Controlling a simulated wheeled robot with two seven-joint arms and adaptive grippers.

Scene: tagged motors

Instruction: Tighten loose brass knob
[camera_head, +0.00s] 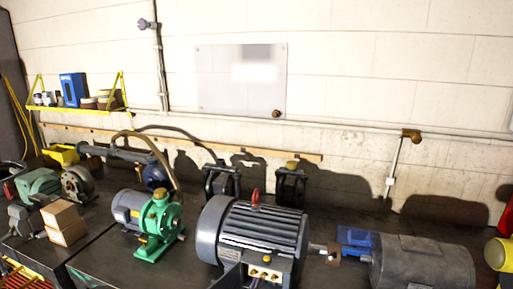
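Several brass-coloured parts are in view, and I cannot tell which is the loose knob. Brass studs (265,273) sit on the terminal box of the large grey motor (207,234) at the bottom middle. A brass cap (160,191) tops the green pump (158,226) to its left. Another brass knob (292,165) tops a black bracket-like unit (290,188) behind the motor. A dark angular piece at the bottom edge, in front of the motor, may be my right gripper (236,277); its fingers cannot be made out. My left gripper is not visible.
A dark bench (105,258) runs across the picture, crowded with motors. Two cardboard boxes (65,223) stand on the left. A grey cylinder (425,263) and a blue part (356,238) lie on the right. A yellow shelf (120,91) hangs on the wall.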

